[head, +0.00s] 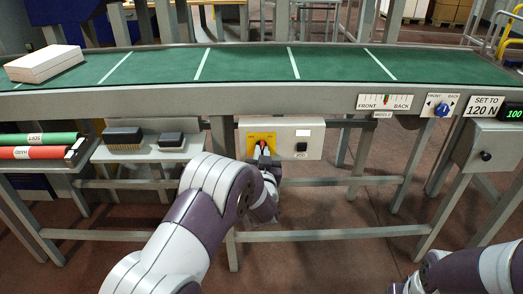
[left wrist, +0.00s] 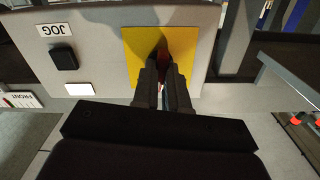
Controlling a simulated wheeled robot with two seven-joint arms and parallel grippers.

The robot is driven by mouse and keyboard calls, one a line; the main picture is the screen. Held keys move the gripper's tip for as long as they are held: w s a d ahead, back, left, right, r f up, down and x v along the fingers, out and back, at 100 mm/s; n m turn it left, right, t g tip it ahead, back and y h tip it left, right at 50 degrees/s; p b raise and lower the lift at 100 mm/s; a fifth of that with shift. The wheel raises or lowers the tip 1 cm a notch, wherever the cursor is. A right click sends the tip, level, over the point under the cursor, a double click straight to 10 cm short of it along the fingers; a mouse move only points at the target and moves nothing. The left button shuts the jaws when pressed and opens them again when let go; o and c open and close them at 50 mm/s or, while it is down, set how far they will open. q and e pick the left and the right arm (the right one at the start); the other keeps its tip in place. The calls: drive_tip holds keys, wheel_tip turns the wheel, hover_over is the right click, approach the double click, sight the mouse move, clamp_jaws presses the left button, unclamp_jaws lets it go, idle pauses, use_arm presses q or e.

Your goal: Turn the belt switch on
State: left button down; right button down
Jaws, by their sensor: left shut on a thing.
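The control box (head: 311,139) hangs below the conveyor's front rail, with a yellow plate (head: 249,136) on its left half. My left gripper (head: 263,150) is at the yellow plate, its fingers closed around the belt switch there. The switch is mostly hidden by the fingers; only a little red shows between them. In the left wrist view the fingers (left wrist: 165,75) point at the yellow plate (left wrist: 136,40), and the switch's position cannot be read. My right arm shows at the lower right of the head view; its gripper is out of frame.
A black JOG button (head: 301,147) and a white label sit on the box's right half. The green belt (head: 240,62) carries a pale block (head: 44,63) at the left. A blue knob (head: 442,110) and a green "100" display (head: 513,114) are at the right. Brushes and rolls lie on left shelves.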

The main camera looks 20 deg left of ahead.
use_arm(q)
drive_tip(key=shift+f+m+p, duration=0.1)
drive_tip(key=shift+m+p, duration=1.35)
drive_tip(key=shift+m, duration=1.95)
drive_tip(key=c, duration=1.2)
unclamp_jaws()
drive_tip(key=shift+o, duration=0.2)
drive_tip(key=shift+s, duration=0.1)
drive_tip(key=p+v, duration=0.1)
drive_tip(key=v, duration=1.1)
drive_tip(key=shift+s, duration=0.3)
drive_tip(key=shift+d, duration=0.1)
